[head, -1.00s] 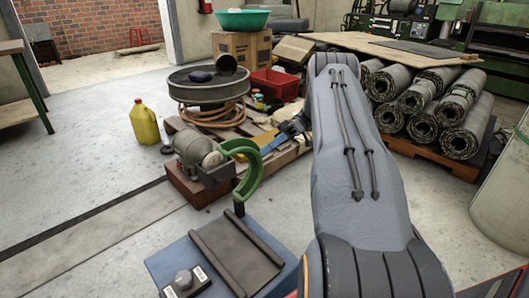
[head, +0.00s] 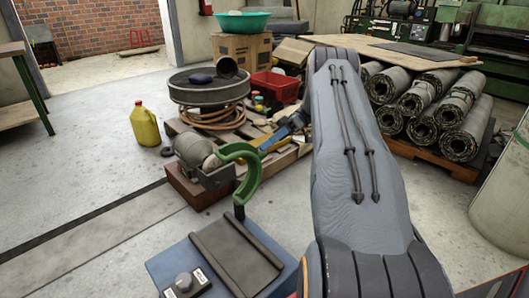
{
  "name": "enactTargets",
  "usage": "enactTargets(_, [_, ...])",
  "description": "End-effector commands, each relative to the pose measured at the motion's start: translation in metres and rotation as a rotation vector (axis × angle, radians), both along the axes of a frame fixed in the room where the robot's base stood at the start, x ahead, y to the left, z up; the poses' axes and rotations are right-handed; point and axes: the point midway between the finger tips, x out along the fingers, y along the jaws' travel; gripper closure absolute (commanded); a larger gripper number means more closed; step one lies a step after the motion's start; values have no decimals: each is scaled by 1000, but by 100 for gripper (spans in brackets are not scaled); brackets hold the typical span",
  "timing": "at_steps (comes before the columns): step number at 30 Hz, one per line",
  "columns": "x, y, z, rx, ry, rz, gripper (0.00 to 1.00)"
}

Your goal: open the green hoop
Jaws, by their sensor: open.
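My gripper (head: 267,147), dark with blue parts, reaches out from behind my arm, just right of the hoop's top. It is open with nothing seen between its fingers. My arm hides part of it. I cannot tell whether a finger touches the hoop.
The blue bench (head: 268,226) carries a dark grooved plate (head: 236,249) and a knob box (head: 186,284). A pallet behind holds a round drum (head: 208,93), coiled hose and a red crate (head: 275,86). A yellow jug (head: 145,126) stands left. Sheet rolls (head: 463,137) lie right.

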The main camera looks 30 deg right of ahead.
Motion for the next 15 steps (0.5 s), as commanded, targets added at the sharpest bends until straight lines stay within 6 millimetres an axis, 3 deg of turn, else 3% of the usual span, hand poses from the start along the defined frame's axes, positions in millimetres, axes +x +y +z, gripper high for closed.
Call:
enactTargets(1, [-1,-2,15,0,-2,0,55])
enactTargets(6, [-2,-2,52,0,-1,0,55])
enactTargets(15, [-2,0,64,0,2,3,55])
